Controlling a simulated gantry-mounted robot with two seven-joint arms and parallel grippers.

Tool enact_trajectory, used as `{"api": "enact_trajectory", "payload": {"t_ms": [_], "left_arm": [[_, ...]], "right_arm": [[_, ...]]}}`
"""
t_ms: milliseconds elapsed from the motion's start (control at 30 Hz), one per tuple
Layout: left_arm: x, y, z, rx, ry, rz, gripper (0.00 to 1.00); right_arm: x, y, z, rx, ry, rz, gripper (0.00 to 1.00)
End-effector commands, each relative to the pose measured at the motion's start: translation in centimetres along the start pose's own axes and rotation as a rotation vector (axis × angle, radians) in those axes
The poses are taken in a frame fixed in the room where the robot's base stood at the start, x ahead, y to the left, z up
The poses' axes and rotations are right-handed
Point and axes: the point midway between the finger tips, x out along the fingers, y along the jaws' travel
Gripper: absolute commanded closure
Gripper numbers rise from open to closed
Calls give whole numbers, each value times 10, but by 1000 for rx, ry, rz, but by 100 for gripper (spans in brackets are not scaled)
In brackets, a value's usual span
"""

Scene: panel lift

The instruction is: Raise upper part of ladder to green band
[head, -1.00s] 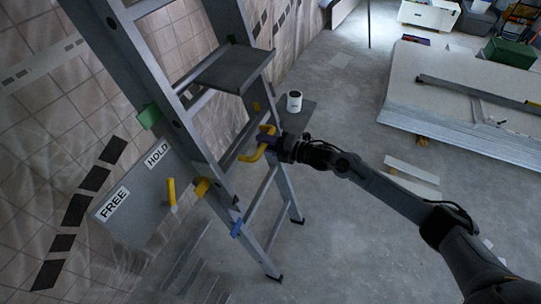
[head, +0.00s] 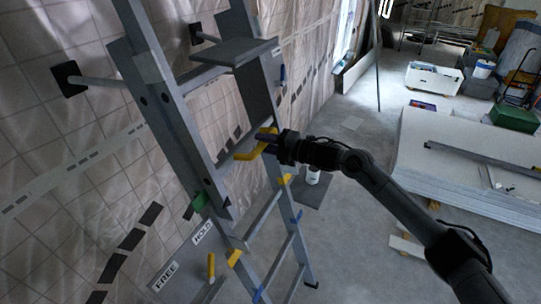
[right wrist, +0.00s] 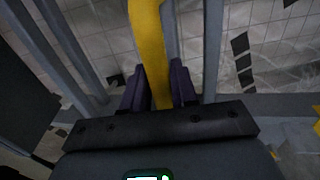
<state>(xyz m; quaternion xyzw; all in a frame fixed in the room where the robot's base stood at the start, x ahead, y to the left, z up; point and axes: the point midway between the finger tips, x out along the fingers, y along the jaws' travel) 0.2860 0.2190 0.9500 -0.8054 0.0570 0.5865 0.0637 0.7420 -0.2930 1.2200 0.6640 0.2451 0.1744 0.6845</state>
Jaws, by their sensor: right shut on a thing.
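The grey ladder's upper part (head: 180,112) stands in front of the tiled wall, overlapping the lower part (head: 262,222). A yellow handle (head: 246,155) sticks out from the upper part. My right gripper (head: 268,142) is shut on this handle. In the right wrist view the yellow bar (right wrist: 152,50) lies between its purple fingers (right wrist: 157,88). The green band (head: 199,203) is on the left side, close to the upper part's bottom end. A yellow lever (head: 211,266) stands by a plate labelled HOLD (head: 203,232) and FREE (head: 166,276), nearer HOLD. The left gripper is not in view.
A grey platform (head: 228,53) juts from the upper part. Wall posts with black pads (head: 70,79) stand behind it. A white canister (head: 313,175) is right of the ladder. A stack of pale panels (head: 470,170) lies at the right. Open floor lies between.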

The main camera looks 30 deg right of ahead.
Motion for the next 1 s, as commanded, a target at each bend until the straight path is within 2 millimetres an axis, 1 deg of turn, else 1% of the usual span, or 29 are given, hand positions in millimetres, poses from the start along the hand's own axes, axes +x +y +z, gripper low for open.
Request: {"api": "enact_trajectory", "payload": {"t_ms": [33, 100, 200, 333, 700, 733, 800, 833, 1000], "left_arm": [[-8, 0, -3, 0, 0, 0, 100], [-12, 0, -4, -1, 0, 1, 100], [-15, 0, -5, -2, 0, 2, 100], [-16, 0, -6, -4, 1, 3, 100], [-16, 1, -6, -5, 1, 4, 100], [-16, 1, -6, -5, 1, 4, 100], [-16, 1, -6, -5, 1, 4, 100], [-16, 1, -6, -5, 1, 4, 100], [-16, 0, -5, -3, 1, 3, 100]], "right_arm": [[1, 25, -2, -6, 5, 23, 100], [3, 34, -2, -6, 6, 23, 100], [5, 42, -2, -6, 6, 22, 100], [7, 47, -2, -6, 5, 22, 100], [7, 48, -2, -7, 4, 22, 100], [7, 48, -2, -7, 4, 22, 68], [7, 48, -2, -7, 4, 21, 57], [7, 47, -2, -7, 4, 21, 54], [7, 46, -1, -6, 3, 19, 54]]}}
